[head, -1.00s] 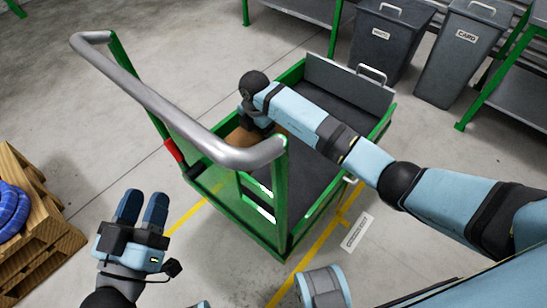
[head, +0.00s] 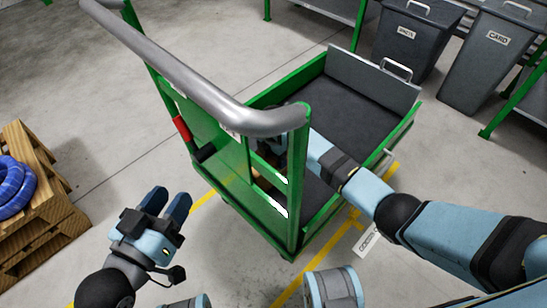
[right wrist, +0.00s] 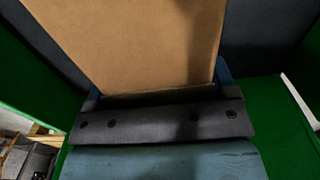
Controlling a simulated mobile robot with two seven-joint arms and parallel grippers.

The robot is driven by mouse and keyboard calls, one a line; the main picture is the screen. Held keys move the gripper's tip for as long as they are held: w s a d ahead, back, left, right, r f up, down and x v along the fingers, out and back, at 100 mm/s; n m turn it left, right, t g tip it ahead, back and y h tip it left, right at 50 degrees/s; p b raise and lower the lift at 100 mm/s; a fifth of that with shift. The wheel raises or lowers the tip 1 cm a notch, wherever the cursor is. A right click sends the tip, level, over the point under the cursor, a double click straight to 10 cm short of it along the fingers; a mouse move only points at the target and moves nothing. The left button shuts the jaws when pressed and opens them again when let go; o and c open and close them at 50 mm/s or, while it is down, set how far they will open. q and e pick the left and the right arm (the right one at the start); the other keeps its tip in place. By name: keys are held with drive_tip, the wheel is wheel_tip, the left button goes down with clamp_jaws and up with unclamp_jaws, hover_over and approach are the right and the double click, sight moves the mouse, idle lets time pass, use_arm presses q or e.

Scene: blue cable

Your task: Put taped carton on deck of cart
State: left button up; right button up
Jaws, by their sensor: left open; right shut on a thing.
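The green cart has a dark deck (head: 318,108) inside low green sides and a grey end panel. My right arm reaches over the near side, and its gripper is mostly hidden behind the handle-end frame in the head view. In the right wrist view my right gripper (right wrist: 158,88) is shut on the brown carton (right wrist: 140,40), with a blue finger at each side. Only a brown bit of the carton (head: 262,170) shows through the frame. I cannot tell whether it touches the deck. My left gripper (head: 168,203) is open and empty, left of the cart.
The cart's grey handle bar (head: 195,80) stands high between my arms. A wooden pallet stack (head: 45,215) with a blue coil (head: 14,188) is at left. Grey bins (head: 415,38) and green-legged benches stand behind. The far deck is clear.

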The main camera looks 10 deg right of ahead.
use_arm(q)
drive_tip(key=shift+f, duration=0.1)
use_arm(e)
drive_tip(key=shift+f, duration=0.2)
drive_tip(key=o, duration=1.2)
drive_tip(key=shift+o, duration=0.2)
drive_tip(key=shift+r, duration=0.1)
wheel_tip(320, 180, up, 11)
drive_tip(key=p, duration=0.5)
drive_tip(key=shift+r, duration=0.55)
use_arm(q)
wheel_tip(320, 180, up, 8)
drive_tip(key=t, duration=0.3)
drive_tip(key=shift+s+a+n, duration=0.15)
drive_tip(key=shift+a+n, duration=0.2)
drive_tip(key=shift+n, duration=0.05)
drive_tip(key=shift+f, duration=0.1)
